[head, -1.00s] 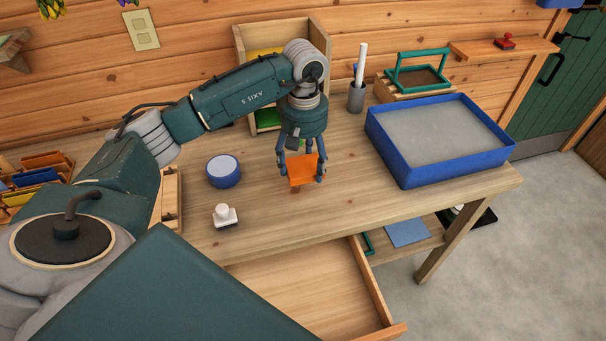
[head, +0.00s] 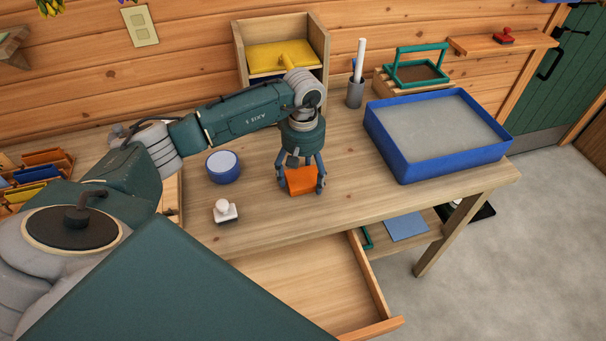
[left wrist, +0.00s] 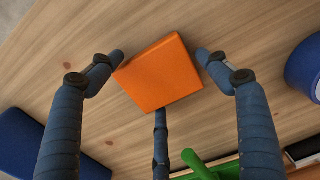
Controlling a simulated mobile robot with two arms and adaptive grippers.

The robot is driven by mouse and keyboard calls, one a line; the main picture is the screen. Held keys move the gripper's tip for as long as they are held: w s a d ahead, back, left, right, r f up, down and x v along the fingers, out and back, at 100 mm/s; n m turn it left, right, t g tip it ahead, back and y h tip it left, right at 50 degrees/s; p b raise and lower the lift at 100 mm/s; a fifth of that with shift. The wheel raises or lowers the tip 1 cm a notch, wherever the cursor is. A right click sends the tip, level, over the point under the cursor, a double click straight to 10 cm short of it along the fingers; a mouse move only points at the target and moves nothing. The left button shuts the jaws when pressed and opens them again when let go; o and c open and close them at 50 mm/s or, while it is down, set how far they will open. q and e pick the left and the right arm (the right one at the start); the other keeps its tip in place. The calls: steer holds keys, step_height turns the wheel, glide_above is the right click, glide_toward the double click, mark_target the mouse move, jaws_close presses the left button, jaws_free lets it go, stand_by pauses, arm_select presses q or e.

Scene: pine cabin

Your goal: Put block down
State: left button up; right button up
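The orange block (head: 301,181) is at the worktable's (head: 350,205) surface, right of the blue-and-white round pot, and appears to rest on the wood. My left gripper (head: 301,187) is directly over it, its fingers spread around it. In the left wrist view the block (left wrist: 160,75) lies between the fingertips of my left gripper (left wrist: 160,62). A gap shows by the right finger; the left fingertip is very close to the block, and whether it touches is unclear. The third finger is at the block's lower edge. My right gripper is not in view.
The round pot (head: 223,168) and a white stamp-like piece (head: 225,211) stand left of the block. A blue-walled tray (head: 412,168) is at the right, a grey pen cup (head: 355,95) behind. An open drawer (head: 310,288) juts out below the front edge.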

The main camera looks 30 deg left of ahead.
mark_target(303, 177)
arm_select(q)
steer(key=shift+r, duration=0.1)
steer(key=shift+r, duration=0.2)
steer(key=shift+r+b, duration=1.55)
steer(key=shift+r, duration=4.35)
